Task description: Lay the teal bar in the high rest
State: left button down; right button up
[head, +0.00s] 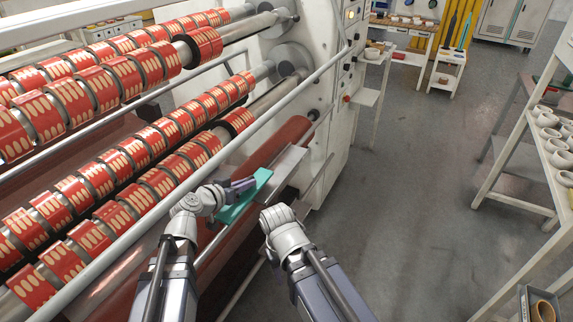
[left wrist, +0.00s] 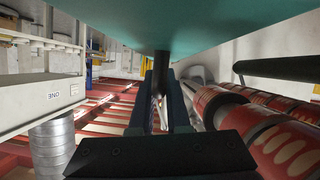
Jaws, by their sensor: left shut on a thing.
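The teal bar (head: 243,200) is a long flat piece, held slantwise in front of the machine in the head view. My left gripper (head: 241,184) is at the bar's upper left side and is shut on it. In the left wrist view the bar's broad teal face (left wrist: 200,22) fills the top, and my left gripper (left wrist: 161,88) is shut on a dark stem just below that face. My right arm's wrist shows right of the bar, but its fingers are hidden. I cannot tell which part is the high rest.
A grey plate (head: 289,166) lies just beyond the bar, beside a dark red roller (head: 275,142). A long pale rail (head: 215,150) runs diagonally left of the gripper. Rolls of red tape (head: 165,130) fill the left. Open floor (head: 420,200) lies right; shelves (head: 505,165) stand beyond.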

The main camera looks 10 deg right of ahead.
pick_arm(q)
jog(key=shift+r, duration=0.1)
jog(key=shift+w+d, duration=0.2)
jog(key=shift+w, duration=0.15)
jog(key=w+d, duration=0.3)
jog(key=w, duration=0.1)
jog(key=w+d, duration=0.3)
jog(key=w, duration=0.1)
jog(key=w+d, duration=0.4)
jog(key=shift+w, duration=0.15)
jog(key=shift+w+d, duration=0.2)
jog(key=shift+w, duration=0.05)
jog(key=shift+w+d, duration=0.3)
jog(key=shift+w, duration=0.15)
notch_tip(320, 180, down, 3)
jog(key=b, duration=0.2)
jog(key=shift+s+b, duration=0.15)
jog(key=shift+b, duration=0.25)
jog(key=shift+f+b, duration=0.3)
jog(key=shift+b, duration=0.05)
